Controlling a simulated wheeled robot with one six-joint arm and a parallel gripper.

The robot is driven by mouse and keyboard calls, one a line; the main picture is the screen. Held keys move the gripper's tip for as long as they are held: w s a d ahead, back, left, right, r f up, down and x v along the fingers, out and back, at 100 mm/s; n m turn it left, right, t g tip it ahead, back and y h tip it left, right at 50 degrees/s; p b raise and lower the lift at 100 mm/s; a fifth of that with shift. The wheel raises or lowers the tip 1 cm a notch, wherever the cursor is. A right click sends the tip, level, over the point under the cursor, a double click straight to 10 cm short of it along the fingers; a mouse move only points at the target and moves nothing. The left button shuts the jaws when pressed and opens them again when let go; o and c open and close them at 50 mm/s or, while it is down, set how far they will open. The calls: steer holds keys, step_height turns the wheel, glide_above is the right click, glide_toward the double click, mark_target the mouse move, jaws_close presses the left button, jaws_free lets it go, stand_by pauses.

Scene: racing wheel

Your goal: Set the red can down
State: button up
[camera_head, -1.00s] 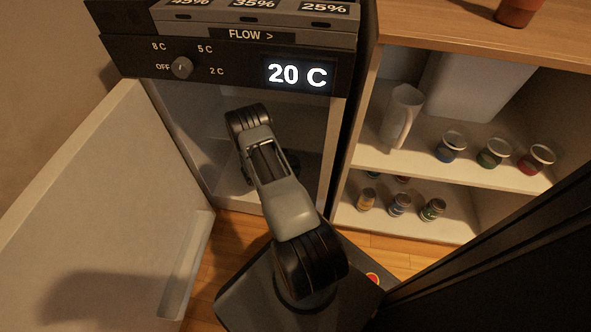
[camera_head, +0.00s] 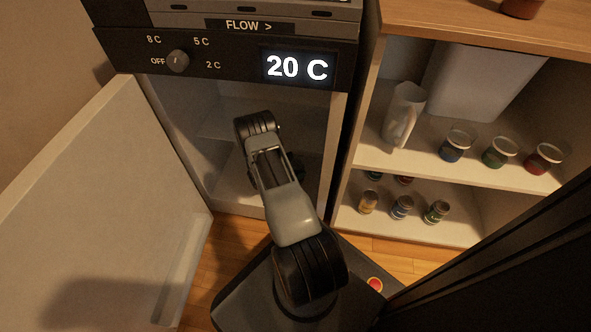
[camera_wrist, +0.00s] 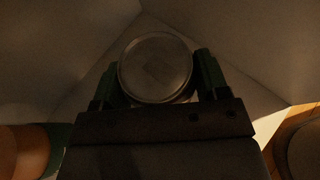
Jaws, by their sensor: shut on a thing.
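My gripper (camera_wrist: 155,80) shows in the dark wrist view with its two fingers closed around a round can (camera_wrist: 156,66). The can's pale metal end faces the camera. Its colour is too dark to tell in this view. In the head view my arm reaches into the open fridge compartment (camera_head: 212,165), and the arm hides the gripper and the can. Whether the can touches the compartment floor cannot be told.
The fridge door (camera_head: 110,200) stands open at the left. A dial (camera_head: 177,61) and a display reading 20 C (camera_head: 297,67) sit above. On the right, a shelf unit (camera_head: 435,170) holds a white pitcher (camera_head: 402,115), lidded jars and several small cans.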

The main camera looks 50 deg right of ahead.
steer(key=o, duration=1.1)
steer(key=shift+f, duration=0.1)
steer(key=shift+r, duration=0.25)
steer(key=p+v, duration=0.4)
steer(key=v, duration=0.8)
steer(key=shift+f, duration=0.1)
